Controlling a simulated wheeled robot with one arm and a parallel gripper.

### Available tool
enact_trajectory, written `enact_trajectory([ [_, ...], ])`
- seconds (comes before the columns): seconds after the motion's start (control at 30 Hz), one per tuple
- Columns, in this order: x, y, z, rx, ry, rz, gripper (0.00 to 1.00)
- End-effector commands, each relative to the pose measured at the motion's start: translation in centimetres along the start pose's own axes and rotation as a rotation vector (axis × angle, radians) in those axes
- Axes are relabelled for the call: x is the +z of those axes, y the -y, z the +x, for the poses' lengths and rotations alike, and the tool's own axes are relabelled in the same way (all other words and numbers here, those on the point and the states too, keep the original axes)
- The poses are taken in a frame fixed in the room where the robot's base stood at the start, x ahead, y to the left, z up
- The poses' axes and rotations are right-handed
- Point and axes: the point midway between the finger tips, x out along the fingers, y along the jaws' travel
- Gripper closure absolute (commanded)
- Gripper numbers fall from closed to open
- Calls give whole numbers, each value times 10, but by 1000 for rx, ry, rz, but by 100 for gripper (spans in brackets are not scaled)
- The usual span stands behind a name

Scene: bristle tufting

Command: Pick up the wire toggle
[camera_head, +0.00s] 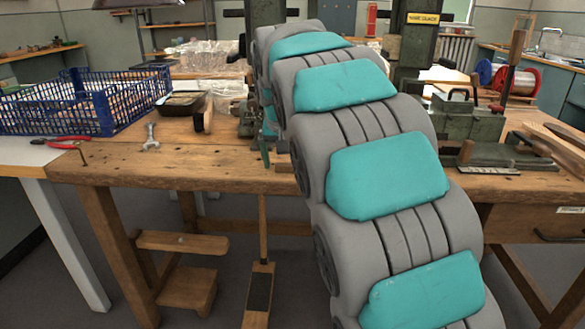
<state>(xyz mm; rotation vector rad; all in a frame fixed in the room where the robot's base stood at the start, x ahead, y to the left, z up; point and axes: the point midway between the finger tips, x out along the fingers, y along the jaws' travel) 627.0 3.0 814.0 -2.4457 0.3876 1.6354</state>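I cannot pick out the wire toggle for sure in the head view. A small thin dark piece (82,154) is at the front left corner of the wooden bench (200,165); it is too small to tell whether it is the toggle. My grey and teal arm reaches away over the bench through the middle of the picture and hides part of the bench behind it. My gripper is not visible.
A blue crate (108,119), red-handled pliers (62,139), a wrench (151,136) and a dark tray (182,103) are at left. A green machine (470,118) and a brush (515,62) are at right. The left front bench top has free room.

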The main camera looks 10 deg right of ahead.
Motion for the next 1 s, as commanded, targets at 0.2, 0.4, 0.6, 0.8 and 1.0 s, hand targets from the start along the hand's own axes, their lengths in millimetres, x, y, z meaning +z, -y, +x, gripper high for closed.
enact_trajectory([
  [0.2,0,0,0,0,0,0,27],
  [0.4,0,0,0,0,0,0,50],
  [0.6,0,0,0,0,0,0,72],
  [0.8,0,0,0,0,-1,0,88],
  [1.0,0,0,-1,0,-1,0,88],
])
